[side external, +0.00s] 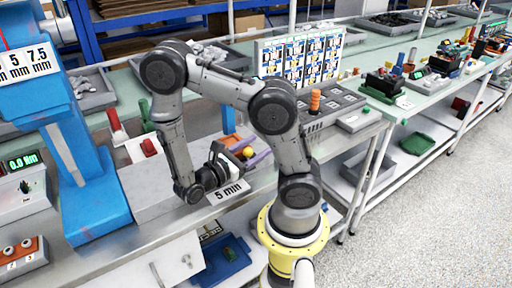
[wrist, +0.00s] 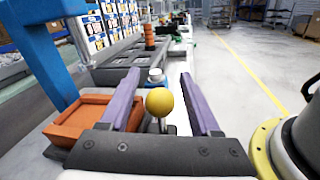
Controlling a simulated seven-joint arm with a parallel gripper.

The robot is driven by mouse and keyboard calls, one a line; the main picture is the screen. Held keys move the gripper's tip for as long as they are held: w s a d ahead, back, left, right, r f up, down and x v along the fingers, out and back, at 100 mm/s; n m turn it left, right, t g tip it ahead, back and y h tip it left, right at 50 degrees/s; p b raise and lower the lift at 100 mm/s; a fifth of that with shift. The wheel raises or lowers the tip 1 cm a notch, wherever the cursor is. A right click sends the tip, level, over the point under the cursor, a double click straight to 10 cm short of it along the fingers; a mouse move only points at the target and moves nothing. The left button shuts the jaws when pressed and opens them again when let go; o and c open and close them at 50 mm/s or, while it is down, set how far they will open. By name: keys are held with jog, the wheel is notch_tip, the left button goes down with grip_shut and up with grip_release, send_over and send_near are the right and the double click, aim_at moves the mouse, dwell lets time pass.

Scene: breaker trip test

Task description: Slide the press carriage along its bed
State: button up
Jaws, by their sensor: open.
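My gripper (wrist: 160,76) is open, with its two purple fingers apart. A yellow ball knob (wrist: 159,102) on a short metal stem stands between the fingers, with a gap on both sides. In the side view the knob (side external: 248,152) shows beside the purple fingers, low over the bench.
A grey panel with an orange handle (side external: 315,100) stands farther along the bench.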

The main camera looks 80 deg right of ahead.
grip_shut()
dwell(1.4)
